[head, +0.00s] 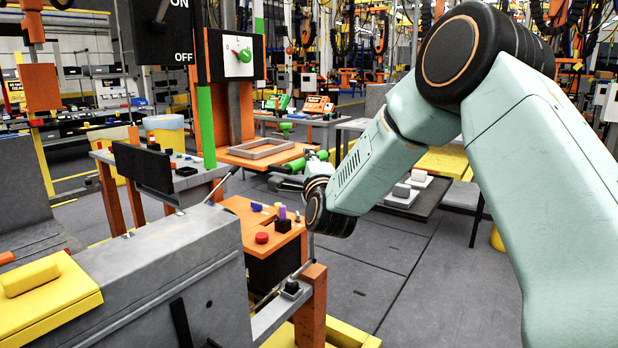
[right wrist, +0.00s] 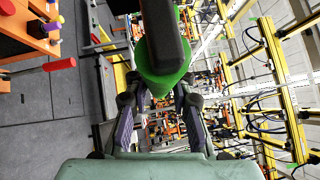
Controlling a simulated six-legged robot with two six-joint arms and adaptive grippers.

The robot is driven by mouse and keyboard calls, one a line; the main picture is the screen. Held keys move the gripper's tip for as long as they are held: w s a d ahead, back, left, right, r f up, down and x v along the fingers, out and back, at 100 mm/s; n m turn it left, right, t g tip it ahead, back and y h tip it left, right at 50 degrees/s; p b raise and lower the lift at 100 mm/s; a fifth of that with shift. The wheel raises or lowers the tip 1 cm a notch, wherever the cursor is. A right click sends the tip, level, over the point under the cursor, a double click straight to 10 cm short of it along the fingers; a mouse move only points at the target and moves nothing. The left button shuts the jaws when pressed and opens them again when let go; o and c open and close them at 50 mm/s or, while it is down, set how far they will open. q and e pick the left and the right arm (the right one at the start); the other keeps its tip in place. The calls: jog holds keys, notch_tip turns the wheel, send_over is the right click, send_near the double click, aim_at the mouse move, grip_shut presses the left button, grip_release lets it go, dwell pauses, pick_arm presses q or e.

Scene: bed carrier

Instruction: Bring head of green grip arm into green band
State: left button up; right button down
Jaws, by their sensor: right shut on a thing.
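My right gripper is shut on the green grip. A white dial (head: 238,56) with a green knob stands above an orange shelf. My left gripper is not in view.
A black ON/OFF panel (head: 160,30) and an upright green post (head: 206,128) stand left of the dial. An orange console (head: 262,222) with a red button is below the grip. A grey machine (head: 165,270) fills the lower left. Open floor lies right of the console.

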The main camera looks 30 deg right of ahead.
notch_tip(320, 180, up, 3)
jog(key=shift+f+p, duration=0.1)
jog(key=shift+p, duration=0.3)
jog(key=c, duration=1.1)
grip_release()
jog(key=shift+a, duration=0.1)
jog(key=shift+s+f, duration=0.1)
jog(key=v, duration=1.2)
